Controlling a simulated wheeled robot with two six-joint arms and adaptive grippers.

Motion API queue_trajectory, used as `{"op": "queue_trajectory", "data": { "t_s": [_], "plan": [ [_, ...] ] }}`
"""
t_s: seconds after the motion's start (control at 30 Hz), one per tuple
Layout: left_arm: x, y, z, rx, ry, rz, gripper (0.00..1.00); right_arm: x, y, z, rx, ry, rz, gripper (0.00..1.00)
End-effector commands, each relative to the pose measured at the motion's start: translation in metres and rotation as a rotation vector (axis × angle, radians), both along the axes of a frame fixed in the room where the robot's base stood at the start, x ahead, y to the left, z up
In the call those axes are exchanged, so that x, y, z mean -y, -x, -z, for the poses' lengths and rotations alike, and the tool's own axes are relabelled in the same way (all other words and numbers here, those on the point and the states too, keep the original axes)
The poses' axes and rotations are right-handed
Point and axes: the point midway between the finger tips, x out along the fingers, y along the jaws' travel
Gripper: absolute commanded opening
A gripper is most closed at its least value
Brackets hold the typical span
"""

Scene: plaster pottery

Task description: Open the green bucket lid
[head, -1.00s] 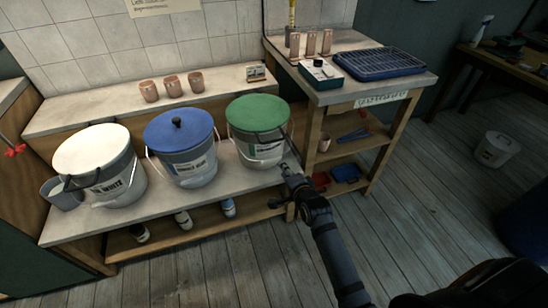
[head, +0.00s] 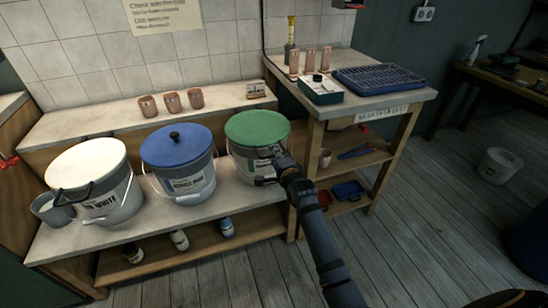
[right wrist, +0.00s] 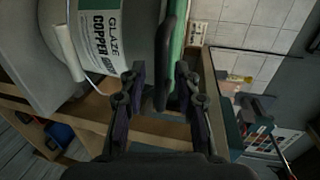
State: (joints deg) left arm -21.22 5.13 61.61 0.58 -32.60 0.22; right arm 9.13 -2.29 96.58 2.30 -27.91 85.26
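The green lid (head: 257,128) sits on a grey bucket (head: 240,160) at the right end of the low bench. In the right wrist view the bucket's label (right wrist: 98,35) reads "GLAZE COPPER". The lid's green edge (right wrist: 178,75) shows there with a dark handle (right wrist: 172,50) beside it. My right gripper (head: 270,167) is at the front right of this bucket, just below the lid's rim. Its fingers (right wrist: 160,72) are open, with the dark handle's lower end between their tips. I cannot tell whether either finger touches it. My left gripper is not in view.
A blue-lidded bucket (head: 178,145) and a white-lidded bucket (head: 88,165) stand to the left. Copper-coloured cups (head: 172,101) stand on the ledge behind. A taller table (head: 368,104) at the right holds a blue rack (head: 378,79). The floor in front is clear.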

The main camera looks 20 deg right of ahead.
Motion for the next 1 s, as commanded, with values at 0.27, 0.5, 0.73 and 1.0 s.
{"op": "queue_trajectory", "data": {
  "t_s": [0.27,0.5,0.73,1.0],
  "plan": [
    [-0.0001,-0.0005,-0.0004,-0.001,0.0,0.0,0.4,0.0,-0.002,0.0002,0.0,0.0,0.0,0.3],
    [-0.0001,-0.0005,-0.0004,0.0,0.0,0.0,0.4,-0.0001,-0.0018,0.0004,0.0,0.0,0.0,0.0],
    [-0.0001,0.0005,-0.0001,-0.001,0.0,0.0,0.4,-0.0001,-0.0016,0.0006,-0.001,0.0,0.0,0.0],
    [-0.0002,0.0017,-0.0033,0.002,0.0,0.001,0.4,-0.0002,-0.0015,-0.0019,-0.005,0.0,0.0,0.0]
  ]
}}
